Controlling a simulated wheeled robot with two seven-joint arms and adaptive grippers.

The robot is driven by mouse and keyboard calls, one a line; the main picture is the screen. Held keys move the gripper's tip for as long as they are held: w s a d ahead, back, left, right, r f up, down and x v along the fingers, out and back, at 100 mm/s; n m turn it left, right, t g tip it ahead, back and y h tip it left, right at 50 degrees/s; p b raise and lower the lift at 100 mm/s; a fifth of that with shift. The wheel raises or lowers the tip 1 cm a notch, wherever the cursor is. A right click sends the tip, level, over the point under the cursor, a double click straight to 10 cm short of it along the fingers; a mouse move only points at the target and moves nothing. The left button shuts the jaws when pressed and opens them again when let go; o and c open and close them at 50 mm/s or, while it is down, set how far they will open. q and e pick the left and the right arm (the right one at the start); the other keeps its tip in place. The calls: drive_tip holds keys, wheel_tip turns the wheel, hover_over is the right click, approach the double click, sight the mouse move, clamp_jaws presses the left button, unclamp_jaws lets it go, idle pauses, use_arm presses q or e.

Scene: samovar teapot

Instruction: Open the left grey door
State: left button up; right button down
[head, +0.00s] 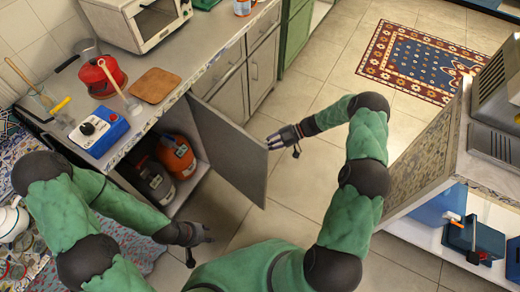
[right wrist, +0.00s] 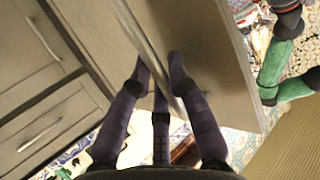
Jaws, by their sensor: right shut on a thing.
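The left grey door (head: 232,150) stands swung open from the counter cabinet, showing the space inside. My right gripper (head: 277,139) is at the door's free edge. In the right wrist view, the fingers of my right gripper (right wrist: 160,75) lie on both sides of the door (right wrist: 215,60), shut on its edge. My left gripper (head: 203,236) is low in front of the cabinet opening, apart from the door and empty, with its fingers spread.
Inside the cabinet are an orange canister (head: 175,155) and a dark one (head: 155,182). A red pot (head: 98,75) and a blue box (head: 98,128) stand on the counter. Tiled floor (head: 325,110) is clear right of the door; another counter (head: 425,155) stands at right.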

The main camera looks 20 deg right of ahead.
idle(0.3)
drive_tip(key=c, duration=1.1)
unclamp_jaws()
drive_tip(key=shift+d, duration=0.1)
drive_tip(key=shift+c, duration=0.2)
drive_tip(key=shift+w, duration=0.1)
drive_tip(key=v, duration=1.2)
